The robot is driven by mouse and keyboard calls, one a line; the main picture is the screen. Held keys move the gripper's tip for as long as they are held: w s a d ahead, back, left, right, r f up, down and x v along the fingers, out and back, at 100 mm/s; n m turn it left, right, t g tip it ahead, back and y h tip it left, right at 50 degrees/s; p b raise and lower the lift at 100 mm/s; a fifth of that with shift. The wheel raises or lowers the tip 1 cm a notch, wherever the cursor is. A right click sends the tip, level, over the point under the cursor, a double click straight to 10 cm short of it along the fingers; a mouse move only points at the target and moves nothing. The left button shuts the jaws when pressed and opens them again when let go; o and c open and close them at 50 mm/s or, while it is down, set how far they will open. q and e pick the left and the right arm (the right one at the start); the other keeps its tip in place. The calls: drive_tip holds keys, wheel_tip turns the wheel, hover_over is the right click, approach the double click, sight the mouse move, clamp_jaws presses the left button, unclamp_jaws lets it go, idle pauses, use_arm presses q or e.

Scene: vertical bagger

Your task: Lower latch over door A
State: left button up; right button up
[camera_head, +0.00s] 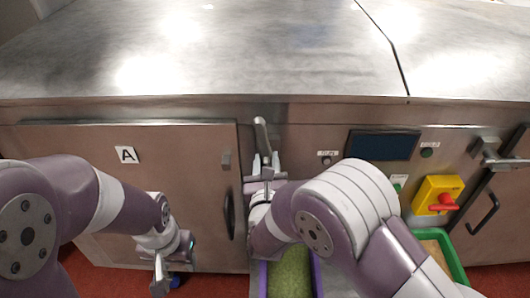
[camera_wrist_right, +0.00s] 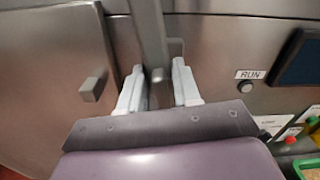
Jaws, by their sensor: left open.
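Door A (camera_head: 80,165), a brown metal panel with an "A" label (camera_head: 126,155), looks closed at the left of the machine front. Its latch (camera_head: 262,133) is a grey lever on the frame just right of the door, standing up. A small catch block (camera_head: 227,160) is on the door's right edge; it also shows in the right wrist view (camera_wrist_right: 93,88). My right gripper (camera_head: 266,161) is open, with its fingers on either side of the latch's lower part; the lever (camera_wrist_right: 149,35) passes between them in the wrist view. Contact is unclear. My left gripper (camera_head: 172,272) is open and low before the door.
Door A has a dark handle (camera_head: 229,214). To the right are a dark screen (camera_head: 384,145), a RUN button (camera_head: 327,160), and a yellow box with a red switch (camera_head: 437,196). A purple-rimmed bin (camera_head: 317,278) and a green-rimmed bin (camera_head: 453,258) stand below.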

drive_tip(key=shift+a+f+n+b, duration=0.2)
drive_tip(key=shift+n+b, duration=0.15)
drive_tip(key=shift+n, duration=0.55)
drive_tip(key=shift+c, duration=0.3)
drive_tip(key=n, duration=0.3)
drive_tip(key=n+b, duration=0.1)
drive_tip(key=n, duration=0.2)
drive_tip(key=a+f+n, duration=0.1)
drive_tip(key=n, duration=0.2)
drive_tip(key=shift+n, duration=0.4)
drive_tip(key=n, duration=0.2)
drive_tip(key=f+n, duration=0.1)
drive_tip(key=n, duration=0.2)
drive_tip(key=shift+a+b, duration=0.1)
drive_tip(key=shift+b, duration=0.25)
drive_tip(key=shift+n, duration=0.4)
drive_tip(key=o, duration=1.2)
drive_tip(key=shift+c, duration=0.2)
drive_tip(key=shift+r, duration=0.1)
